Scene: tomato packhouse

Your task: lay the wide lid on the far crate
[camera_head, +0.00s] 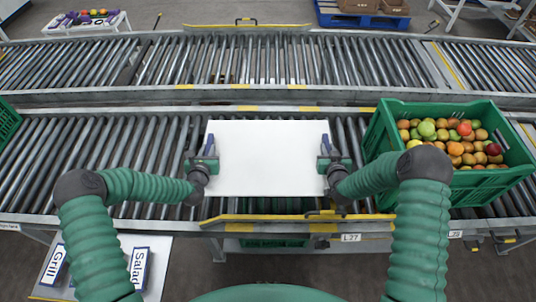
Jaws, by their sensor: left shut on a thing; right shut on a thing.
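The wide lid is a flat white panel (267,158) in the middle of the near roller conveyor. My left gripper (207,164) is shut on its left edge. My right gripper (328,162) is shut on its right edge. The lid looks level, and I cannot tell how high it is above the rollers. A green crate (490,182) full of red, green and orange tomatoes stands open on the conveyor to the right of the lid. Part of another green crate (8,122) shows at the left edge. I cannot tell which crate is the far one.
A second roller conveyor (330,62) runs behind the near one. A yellow-marked bar (290,218) lies along the near conveyor's front edge. Bare rollers (100,150) lie left of the lid.

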